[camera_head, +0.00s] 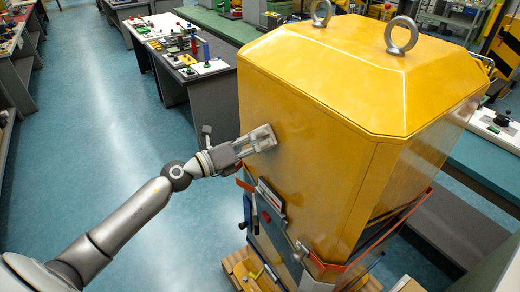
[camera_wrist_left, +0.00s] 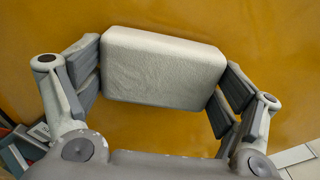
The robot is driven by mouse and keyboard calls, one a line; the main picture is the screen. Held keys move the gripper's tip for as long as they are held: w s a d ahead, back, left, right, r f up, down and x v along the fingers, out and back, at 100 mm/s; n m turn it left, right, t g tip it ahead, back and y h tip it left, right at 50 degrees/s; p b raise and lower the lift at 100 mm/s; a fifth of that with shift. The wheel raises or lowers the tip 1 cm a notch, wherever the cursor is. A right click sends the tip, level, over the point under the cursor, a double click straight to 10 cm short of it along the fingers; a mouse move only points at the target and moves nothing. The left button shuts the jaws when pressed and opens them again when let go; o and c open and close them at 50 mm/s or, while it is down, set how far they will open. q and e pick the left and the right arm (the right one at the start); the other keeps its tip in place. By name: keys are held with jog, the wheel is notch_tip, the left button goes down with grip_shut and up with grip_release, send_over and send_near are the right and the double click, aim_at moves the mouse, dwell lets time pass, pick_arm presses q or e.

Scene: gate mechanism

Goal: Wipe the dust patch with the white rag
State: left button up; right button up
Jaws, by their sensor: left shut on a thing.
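The white rag (camera_wrist_left: 164,68) is a pale, thick rectangular pad in the left wrist view. My left gripper (camera_wrist_left: 164,80) is shut on it, with a finger against each short end. In the head view my left gripper (camera_head: 262,139) is at the left side face of the yellow cabinet (camera_head: 300,125), and the rag is small there between the fingers. The rag is at or very close to the yellow surface; I cannot tell whether it touches. I cannot make out a distinct dust patch; it may be hidden behind the rag. My right gripper is not in view.
Below the gripper, a lever with a red knob (camera_head: 266,216) and an orange-edged frame stick out from the cabinet's lower part. Two metal lifting rings (camera_head: 401,35) stand on its top. A workbench (camera_head: 205,85) is behind to the left. The floor at left is clear.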

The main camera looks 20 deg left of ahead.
pick_arm(q)
jog(key=shift+r, duration=0.15)
jog(key=shift+s+a+f+b, duration=0.3)
jog(key=shift+s+a, duration=0.15)
jog(key=shift+s, duration=0.05)
jog(key=shift+b+v, duration=0.65)
jog(key=shift+v, duration=1.5)
jog(key=shift+r, duration=0.2)
jog(key=b+v, duration=0.1)
jog(key=v, duration=0.2)
jog(key=shift+d+f, duration=0.1)
jog(key=shift+f, duration=0.05)
